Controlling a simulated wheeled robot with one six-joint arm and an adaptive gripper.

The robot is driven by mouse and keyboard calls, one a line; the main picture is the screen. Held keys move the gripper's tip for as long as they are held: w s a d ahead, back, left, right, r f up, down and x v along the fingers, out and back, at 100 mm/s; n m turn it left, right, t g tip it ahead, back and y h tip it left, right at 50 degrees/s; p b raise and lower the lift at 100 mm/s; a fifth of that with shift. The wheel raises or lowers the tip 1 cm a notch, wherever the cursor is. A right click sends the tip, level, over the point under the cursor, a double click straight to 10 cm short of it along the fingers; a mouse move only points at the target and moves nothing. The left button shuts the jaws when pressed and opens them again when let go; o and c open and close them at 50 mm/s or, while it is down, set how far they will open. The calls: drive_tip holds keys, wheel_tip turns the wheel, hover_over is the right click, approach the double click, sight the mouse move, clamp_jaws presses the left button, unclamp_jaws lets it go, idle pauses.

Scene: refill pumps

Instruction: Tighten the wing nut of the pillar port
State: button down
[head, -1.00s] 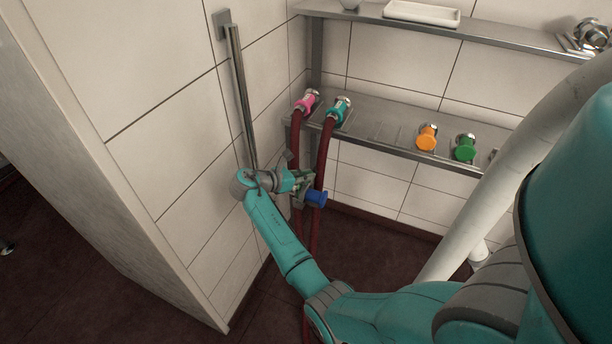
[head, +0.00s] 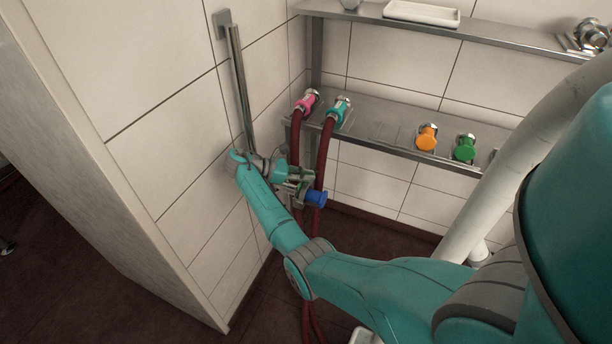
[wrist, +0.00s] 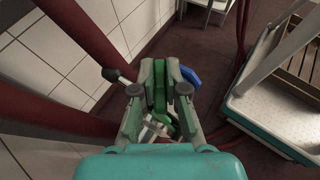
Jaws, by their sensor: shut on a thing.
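The pillar port shows by its blue cap (head: 316,198), low on the wall side below the left end of the lower shelf. The blue cap also shows in the wrist view (wrist: 190,77), just beyond my fingers. My gripper (head: 299,184) is at the port, right behind the cap. In the wrist view my gripper (wrist: 160,82) is shut on the wing nut, which the fingers mostly hide. Pale metal parts (wrist: 155,128) show below the fingers. A dark round knob (wrist: 110,75) on a short stem sticks out left of them.
Dark red hoses (head: 323,150) hang close beside my gripper from a pink coupling (head: 307,101) and a teal coupling (head: 340,109). An orange cap (head: 427,137) and a green cap (head: 465,148) sit along the lower shelf (head: 385,130). A tiled wall is close on the left.

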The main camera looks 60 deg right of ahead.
drive_tip(key=c, duration=1.2)
unclamp_jaws()
drive_tip(key=shift+f+n+h, duration=0.1)
drive_tip(key=shift+n+h, duration=0.2)
